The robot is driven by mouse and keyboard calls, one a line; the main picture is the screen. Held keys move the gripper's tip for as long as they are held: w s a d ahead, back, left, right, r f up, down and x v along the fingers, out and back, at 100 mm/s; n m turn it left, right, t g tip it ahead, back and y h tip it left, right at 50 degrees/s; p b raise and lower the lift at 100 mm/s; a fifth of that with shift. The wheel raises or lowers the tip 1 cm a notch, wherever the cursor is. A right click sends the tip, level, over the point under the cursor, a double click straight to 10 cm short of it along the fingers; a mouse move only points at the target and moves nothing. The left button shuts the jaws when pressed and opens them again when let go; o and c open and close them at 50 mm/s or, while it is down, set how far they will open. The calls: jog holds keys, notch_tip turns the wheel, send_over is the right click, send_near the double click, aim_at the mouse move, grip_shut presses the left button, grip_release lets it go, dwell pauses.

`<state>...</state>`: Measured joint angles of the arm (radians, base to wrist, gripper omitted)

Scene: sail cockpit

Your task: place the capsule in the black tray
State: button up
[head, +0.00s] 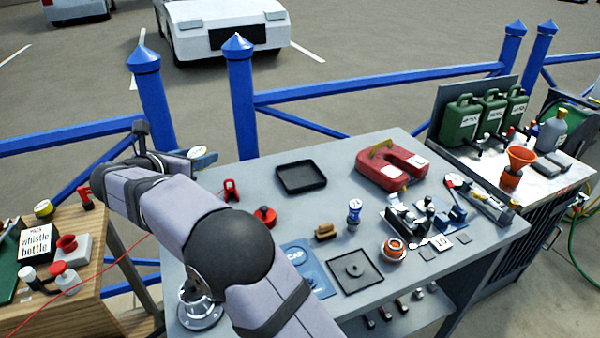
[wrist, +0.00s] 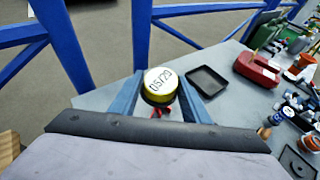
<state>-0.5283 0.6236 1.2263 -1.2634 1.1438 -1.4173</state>
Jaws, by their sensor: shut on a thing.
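A round capsule with a pale yellow rim and a white face printed "05/29" (wrist: 160,83) is between the two blue-grey fingers of my gripper (wrist: 160,98). My gripper is shut on it. In the head view the capsule (head: 201,155) shows at the end of my arm, above the back left edge of the grey table. The empty black tray (head: 301,178) lies flat at the table's back, to the right of the capsule. The tray also shows right of my gripper in the wrist view (wrist: 208,79). My arm hides part of the table's left side.
A red horseshoe-shaped block (head: 392,167) lies right of the tray. A red round item (head: 265,216) and a brown block (head: 326,232) stand in front of it. A black square plate (head: 355,271) lies near the front. Blue railings (head: 380,80) run behind the table.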

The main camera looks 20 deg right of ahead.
jog(key=w+d+n+t+y+p, duration=0.2)
jog(key=w+d+n+y, duration=0.1)
jog(key=w+d, duration=0.55)
jog(key=n+y+p, duration=0.3)
jog(key=n+y, duration=0.4)
jog(key=y, duration=0.1)
send_over(301, 178)
notch_tip(301, 178, down, 4)
jog(key=shift+t, duration=0.4)
jog(key=shift+f, duration=5.5)
jog(key=shift+f, duration=0.2)
jog(key=o, duration=1)
jog(key=shift+o, duration=0.2)
jog(key=shift+r, duration=0.15)
